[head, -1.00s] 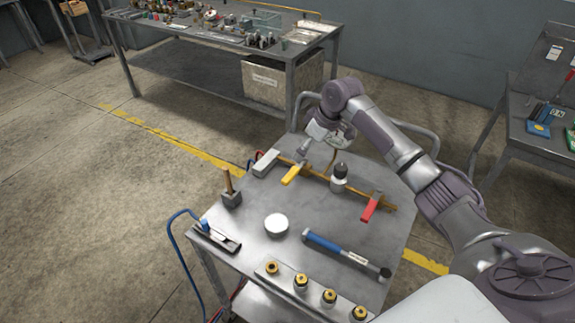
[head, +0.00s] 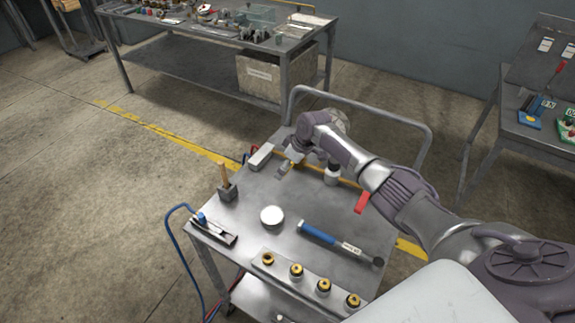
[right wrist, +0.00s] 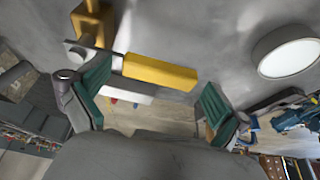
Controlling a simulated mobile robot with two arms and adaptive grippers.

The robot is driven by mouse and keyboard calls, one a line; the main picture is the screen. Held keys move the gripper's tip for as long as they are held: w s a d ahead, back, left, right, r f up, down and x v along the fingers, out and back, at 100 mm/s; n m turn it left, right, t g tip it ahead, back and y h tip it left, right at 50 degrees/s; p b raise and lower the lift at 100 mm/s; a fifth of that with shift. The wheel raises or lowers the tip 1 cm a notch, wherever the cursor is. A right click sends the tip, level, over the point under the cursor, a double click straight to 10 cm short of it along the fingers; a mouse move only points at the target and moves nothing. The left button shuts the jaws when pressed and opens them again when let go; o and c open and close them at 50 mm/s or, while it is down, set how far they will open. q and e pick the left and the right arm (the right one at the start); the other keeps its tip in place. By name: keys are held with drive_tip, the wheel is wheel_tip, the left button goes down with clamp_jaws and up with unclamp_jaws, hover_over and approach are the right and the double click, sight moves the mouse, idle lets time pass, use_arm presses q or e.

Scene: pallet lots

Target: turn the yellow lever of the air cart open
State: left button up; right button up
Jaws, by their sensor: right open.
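The yellow lever (right wrist: 160,72) sits on a brass fitting (right wrist: 92,20) in the right wrist view. It lies across the space between the two green finger pads of my right gripper (right wrist: 155,88), which is open; whether a pad touches it I cannot tell. In the head view my right gripper (head: 284,169) is over the lever at the far left part of the cart top (head: 235,225), and only a bit of yellow (head: 294,155) shows behind it. A red lever (head: 362,203) is farther right, by my forearm. My left gripper is not in view.
A grey-white block (head: 261,156) and a dark-topped white cylinder (head: 332,175) flank the gripper. Several brass-topped fittings line the front edge.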

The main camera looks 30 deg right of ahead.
drive_tip(key=shift+r, duration=0.1)
drive_tip(key=c, duration=1.5)
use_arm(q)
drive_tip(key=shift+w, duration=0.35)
use_arm(e)
drive_tip(key=shift+a, duration=0.1)
drive_tip(key=shift+c, duration=0.2)
